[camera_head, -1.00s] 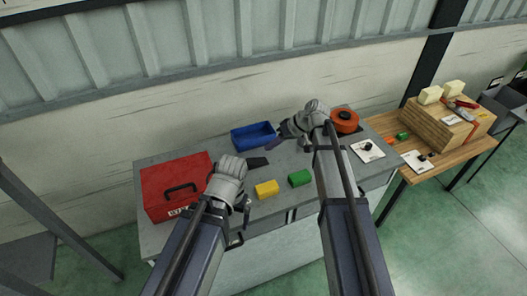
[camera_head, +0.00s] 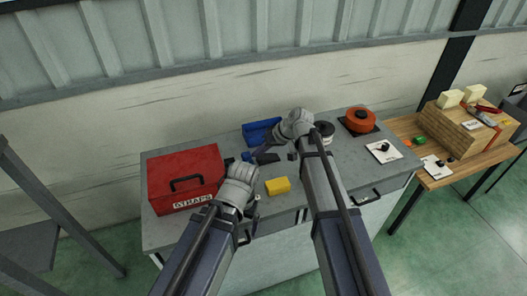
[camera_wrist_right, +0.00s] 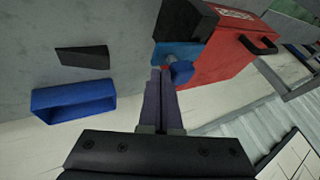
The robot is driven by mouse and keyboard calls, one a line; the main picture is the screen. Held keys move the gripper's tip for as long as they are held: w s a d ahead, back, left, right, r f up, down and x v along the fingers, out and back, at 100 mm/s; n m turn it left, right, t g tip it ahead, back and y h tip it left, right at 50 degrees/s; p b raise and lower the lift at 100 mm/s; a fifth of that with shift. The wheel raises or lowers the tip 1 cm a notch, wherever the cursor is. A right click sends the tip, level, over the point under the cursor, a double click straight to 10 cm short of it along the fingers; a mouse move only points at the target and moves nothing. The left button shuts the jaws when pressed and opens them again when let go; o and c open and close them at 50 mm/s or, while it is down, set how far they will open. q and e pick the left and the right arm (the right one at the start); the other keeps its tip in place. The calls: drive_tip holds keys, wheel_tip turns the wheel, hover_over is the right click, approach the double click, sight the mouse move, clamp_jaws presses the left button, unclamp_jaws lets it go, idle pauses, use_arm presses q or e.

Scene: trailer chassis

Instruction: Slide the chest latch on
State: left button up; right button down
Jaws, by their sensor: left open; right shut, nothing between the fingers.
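The red chest (camera_head: 186,165), marked STRAPS and with a black handle, stands on the left of the grey bench. A blue latch piece with a round knob (camera_wrist_right: 181,71) shows by the chest's side in the right wrist view; it is small in the head view (camera_head: 246,157). My right gripper (camera_wrist_right: 161,75) is shut and empty, its dark purple fingertips right beside the knob; I cannot tell whether they touch. It also shows in the head view (camera_head: 261,151). My left gripper (camera_head: 254,207) is open, low over the bench front beside the chest, its fingers mostly hidden.
A black wedge (camera_wrist_right: 82,57) and an open blue bin (camera_wrist_right: 74,101) lie near my right gripper. A yellow block (camera_head: 278,185) lies between my arms. An orange round object (camera_head: 360,120) and a white card (camera_head: 384,151) are on the bench's right. A wooden table adjoins it.

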sight(246, 156)
drive_tip(key=a, duration=0.2)
drive_tip(key=s+a, duration=0.1)
drive_tip(key=a, duration=0.1)
drive_tip(key=shift+s, duration=0.2)
use_arm(q)
drive_tip(key=shift+d, duration=0.1)
